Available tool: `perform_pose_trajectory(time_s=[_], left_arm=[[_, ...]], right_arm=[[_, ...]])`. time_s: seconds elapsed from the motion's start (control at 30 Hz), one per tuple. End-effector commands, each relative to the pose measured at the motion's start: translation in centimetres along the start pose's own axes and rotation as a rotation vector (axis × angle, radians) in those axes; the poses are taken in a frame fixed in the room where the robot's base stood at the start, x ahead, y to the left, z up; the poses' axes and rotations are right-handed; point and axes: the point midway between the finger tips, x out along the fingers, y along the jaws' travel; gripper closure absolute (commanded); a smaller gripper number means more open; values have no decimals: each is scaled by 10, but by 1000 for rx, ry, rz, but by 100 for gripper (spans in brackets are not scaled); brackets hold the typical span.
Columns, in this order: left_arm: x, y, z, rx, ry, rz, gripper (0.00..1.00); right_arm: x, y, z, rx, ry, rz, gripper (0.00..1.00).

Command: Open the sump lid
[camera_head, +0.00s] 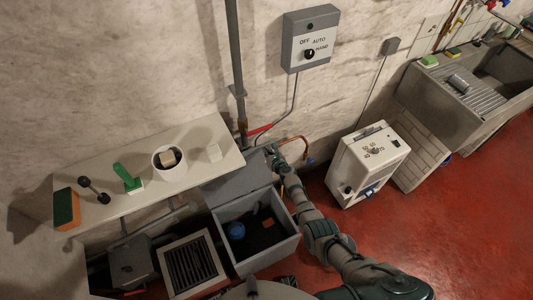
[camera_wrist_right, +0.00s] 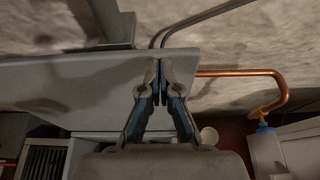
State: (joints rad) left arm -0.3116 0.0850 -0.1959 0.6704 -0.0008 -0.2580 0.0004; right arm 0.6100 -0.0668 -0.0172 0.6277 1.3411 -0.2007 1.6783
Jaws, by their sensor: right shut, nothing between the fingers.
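The sump is a grey open-topped box (camera_head: 287,247) at the lower middle of the head view, with a blue round thing (camera_head: 236,230) and a small orange block (camera_head: 267,223) inside. Its grey lid (camera_head: 235,181) stands raised at the box's wall side, leaving the opening uncovered. The lid also shows in the right wrist view as a wide grey panel (camera_wrist_right: 85,90). My right gripper (camera_head: 273,154) is at the lid's upper right corner. In the wrist view its fingertips (camera_wrist_right: 163,64) are together, empty, in front of the panel's right end; contact is unclear. My left gripper is not in view.
A shelf (camera_head: 105,212) with several small items runs left of the lid. A vertical pipe (camera_head: 236,60) and a copper pipe (camera_head: 295,139) are by the wall near the gripper. A white appliance (camera_head: 350,165) stands right of my arm. Red floor (camera_head: 460,200) is clear further right.

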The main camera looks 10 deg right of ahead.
Motion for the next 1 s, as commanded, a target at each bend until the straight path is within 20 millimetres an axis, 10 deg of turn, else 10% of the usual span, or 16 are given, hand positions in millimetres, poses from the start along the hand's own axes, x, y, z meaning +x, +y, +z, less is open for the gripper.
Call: perform_pose_trajectory(time_s=[0.37,1.0], left_arm=[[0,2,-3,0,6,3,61],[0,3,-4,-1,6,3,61]], right_arm=[[-13,8,-3,-5,0,1,100],[-115,5,-42,-3,3,-1,100]])
